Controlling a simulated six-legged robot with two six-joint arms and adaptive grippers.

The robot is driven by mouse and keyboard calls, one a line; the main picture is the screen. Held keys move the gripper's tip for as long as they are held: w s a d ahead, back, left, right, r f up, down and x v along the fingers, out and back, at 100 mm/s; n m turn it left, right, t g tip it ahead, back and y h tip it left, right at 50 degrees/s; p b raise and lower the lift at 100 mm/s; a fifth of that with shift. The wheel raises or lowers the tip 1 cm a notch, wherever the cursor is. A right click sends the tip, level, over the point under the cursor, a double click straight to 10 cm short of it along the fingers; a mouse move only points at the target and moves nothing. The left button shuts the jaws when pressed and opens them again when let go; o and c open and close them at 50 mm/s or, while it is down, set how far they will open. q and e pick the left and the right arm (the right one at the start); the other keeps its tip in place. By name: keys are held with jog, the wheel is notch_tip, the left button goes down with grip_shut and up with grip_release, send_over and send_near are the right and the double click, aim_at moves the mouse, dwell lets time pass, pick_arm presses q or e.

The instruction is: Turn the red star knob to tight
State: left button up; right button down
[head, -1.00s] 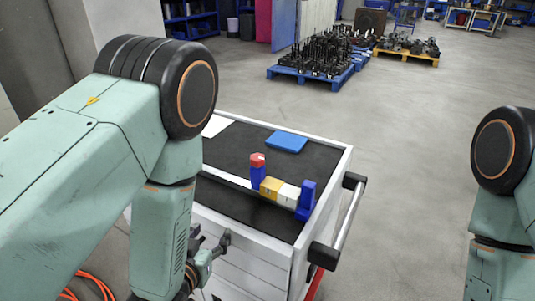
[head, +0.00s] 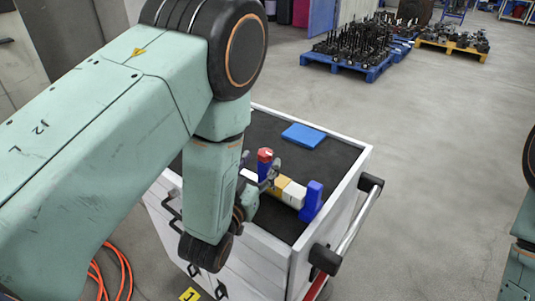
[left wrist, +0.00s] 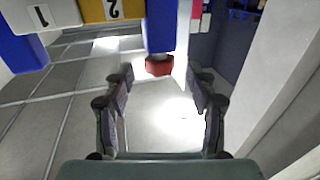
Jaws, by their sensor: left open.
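The red star knob (head: 265,154) sits on top of a blue post (head: 263,171) on the cart. In the left wrist view the red knob (left wrist: 159,66) hangs below the blue post (left wrist: 160,25), since that view looks upside down. My left gripper (head: 259,166) is at the knob in the head view. In the left wrist view my left gripper (left wrist: 160,84) is open, with one finger on each side of the knob's line and clear space between fingers and knob. My right gripper is not in view.
A yellow block (head: 281,184) and a white block (head: 293,194) run from the post to a blue end block (head: 312,200). A blue flat piece (head: 303,136) lies on the cart's black top (head: 340,155). The cart handle (head: 358,225) is at right.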

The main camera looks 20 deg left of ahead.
aim_at(262, 160)
pick_arm(q)
jog(key=w, duration=0.3)
jog(key=shift+w+f, duration=0.2)
jog(key=shift+w, duration=0.15)
jog(key=shift+w+d, duration=0.15)
jog(key=shift+r, duration=0.2)
jog(key=shift+s, duration=0.2)
jog(key=shift+w+f, duration=0.15)
jog(key=shift+w, duration=0.1)
jog(key=c, duration=0.4)
jog(key=shift+s, duration=0.1)
jog(key=c, duration=0.8)
